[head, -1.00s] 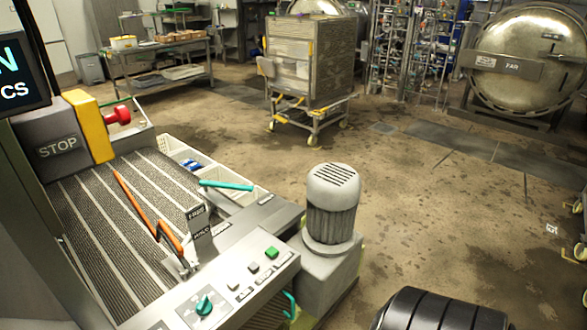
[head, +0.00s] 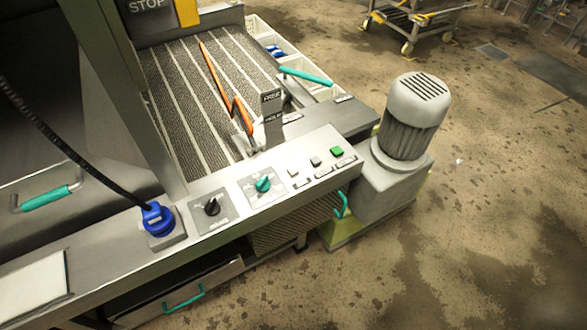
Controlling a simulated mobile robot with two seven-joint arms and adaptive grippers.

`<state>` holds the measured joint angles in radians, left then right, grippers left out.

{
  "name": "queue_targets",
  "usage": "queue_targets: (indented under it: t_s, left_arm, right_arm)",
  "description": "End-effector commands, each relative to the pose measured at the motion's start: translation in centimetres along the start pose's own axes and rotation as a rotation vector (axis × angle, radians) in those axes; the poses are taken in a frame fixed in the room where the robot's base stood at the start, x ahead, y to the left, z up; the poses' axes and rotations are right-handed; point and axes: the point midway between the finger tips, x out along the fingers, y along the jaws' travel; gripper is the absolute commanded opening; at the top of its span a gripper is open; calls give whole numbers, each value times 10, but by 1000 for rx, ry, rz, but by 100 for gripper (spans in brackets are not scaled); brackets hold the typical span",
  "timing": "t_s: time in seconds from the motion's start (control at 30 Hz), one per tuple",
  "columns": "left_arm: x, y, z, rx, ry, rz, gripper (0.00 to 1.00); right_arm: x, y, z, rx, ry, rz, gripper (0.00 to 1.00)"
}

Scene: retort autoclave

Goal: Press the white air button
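A row of three small square buttons sits on the right end of the grey control panel (head: 225,206) in the head view. The white button (head: 293,173) is the leftmost of the row. A dark grey button (head: 315,162) is beside it, and a green button (head: 337,151) is at the right end. Small labels lie by the buttons, too small to read. Neither of my grippers shows in the view.
A teal knob (head: 263,185) and a black knob (head: 211,207) stand left of the buttons. A blue plug (head: 158,219) with a black cable is further left. A grey motor (head: 415,115) stands right of the panel.

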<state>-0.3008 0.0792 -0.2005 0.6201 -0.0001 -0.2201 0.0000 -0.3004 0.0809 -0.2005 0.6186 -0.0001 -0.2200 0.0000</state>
Motion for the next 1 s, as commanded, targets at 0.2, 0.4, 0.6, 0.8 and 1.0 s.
queue_targets:
  t_s: [0.2, 0.4, 0.6, 0.8, 1.0]
  left_arm:
    - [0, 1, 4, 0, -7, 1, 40]
    - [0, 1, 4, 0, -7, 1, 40]
    - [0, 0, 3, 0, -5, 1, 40]
    - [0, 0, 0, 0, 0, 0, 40]
    - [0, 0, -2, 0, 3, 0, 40]
  right_arm:
    - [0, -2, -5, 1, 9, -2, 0]
    - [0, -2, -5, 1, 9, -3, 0]
    - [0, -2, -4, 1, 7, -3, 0]
    - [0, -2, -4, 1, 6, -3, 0]
    - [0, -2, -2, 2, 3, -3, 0]
